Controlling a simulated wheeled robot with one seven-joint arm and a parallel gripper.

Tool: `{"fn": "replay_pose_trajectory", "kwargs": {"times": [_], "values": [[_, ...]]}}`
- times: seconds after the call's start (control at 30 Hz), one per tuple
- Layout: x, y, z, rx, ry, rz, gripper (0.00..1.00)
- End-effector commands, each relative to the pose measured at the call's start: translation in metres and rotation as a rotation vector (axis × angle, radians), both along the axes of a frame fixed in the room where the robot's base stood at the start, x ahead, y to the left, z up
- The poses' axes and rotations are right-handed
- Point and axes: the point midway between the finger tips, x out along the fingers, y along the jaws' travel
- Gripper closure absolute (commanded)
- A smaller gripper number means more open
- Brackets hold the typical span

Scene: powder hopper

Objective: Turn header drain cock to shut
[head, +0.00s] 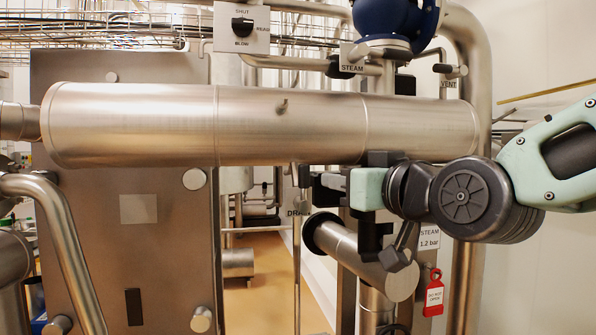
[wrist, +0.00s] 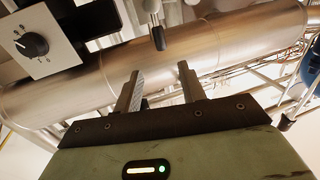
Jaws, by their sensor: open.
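The header (head: 150,120) is a large horizontal steel pipe across the head view; its underside also fills the upper wrist view (wrist: 85,85). The drain cock (head: 296,178) hangs below it beside a partly hidden label starting "DRA", with a thin pipe running down. In the wrist view a dark-tipped lever, apparently the cock's handle (wrist: 157,37), points toward my gripper (wrist: 160,75). It lies just beyond the two fingertips, roughly between them in the picture. My gripper (head: 314,188) is open and empty, close to the cock's right side. Contact cannot be told.
A SHUT/PULSE/BLOW knob panel (head: 241,28) is above the header. A steam valve handle (head: 345,65) and vent handle (head: 450,70) are at upper right. A red tag (head: 434,295) hangs below my arm. A black-rimmed pipe stub (head: 345,245) lies under my gripper.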

Motion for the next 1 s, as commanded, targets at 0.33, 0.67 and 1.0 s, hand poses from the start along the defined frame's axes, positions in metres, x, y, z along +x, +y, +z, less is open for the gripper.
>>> {"fn": "replay_pose_trajectory", "kwargs": {"times": [0.33, 0.67, 1.0], "values": [[0.059, 0.034, 0.002, -0.006, 0.002, 0.002, 0.59], [0.110, 0.062, 0.002, -0.005, 0.003, 0.002, 0.59], [0.131, 0.073, 0.000, -0.002, 0.002, 0.002, 0.59]]}}
